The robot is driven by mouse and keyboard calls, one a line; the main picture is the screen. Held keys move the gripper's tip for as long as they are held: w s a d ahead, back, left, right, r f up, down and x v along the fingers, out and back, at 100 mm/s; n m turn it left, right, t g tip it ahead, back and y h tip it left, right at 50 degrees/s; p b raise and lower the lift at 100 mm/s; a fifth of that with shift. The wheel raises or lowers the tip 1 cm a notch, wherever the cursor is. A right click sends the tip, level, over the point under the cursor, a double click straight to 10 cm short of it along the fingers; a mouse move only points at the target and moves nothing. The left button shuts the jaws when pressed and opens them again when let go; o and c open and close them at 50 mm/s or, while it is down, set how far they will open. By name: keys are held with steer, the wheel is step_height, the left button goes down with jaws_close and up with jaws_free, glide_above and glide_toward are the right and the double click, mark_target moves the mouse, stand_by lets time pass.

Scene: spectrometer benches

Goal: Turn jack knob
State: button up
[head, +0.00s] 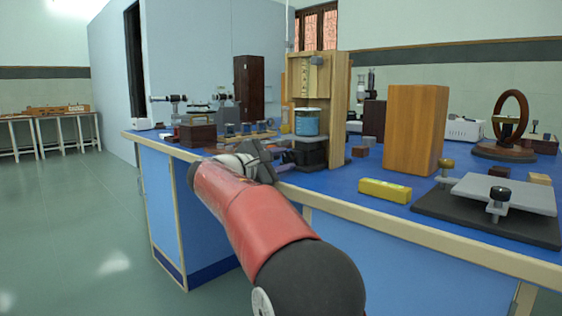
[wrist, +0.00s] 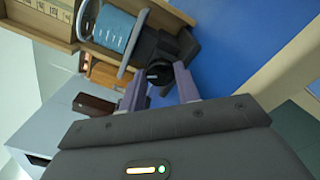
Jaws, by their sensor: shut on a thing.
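A dark jack (head: 313,153) stands under a blue beaker (head: 307,122) at the foot of a wooden stand. It also shows in the wrist view as a black block (wrist: 184,48), tilted with the picture. My gripper (head: 288,157) reaches the jack's near left side. In the wrist view, my two purple-grey fingers (wrist: 160,82) are either side of the dark jack knob (wrist: 159,73) and shut on it. In the head view, the knob is too small and covered to make out.
The wooden stand (head: 339,110) rises close behind the jack. A yellow block (head: 384,190), a tall wooden block (head: 416,130) and a black-based platform (head: 500,194) stand to the right. Small instruments crowd the left. The blue bench top (head: 335,187) is clear in front of the jack.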

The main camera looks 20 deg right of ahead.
steer(key=o, duration=1)
steer(key=shift+f, duration=0.1)
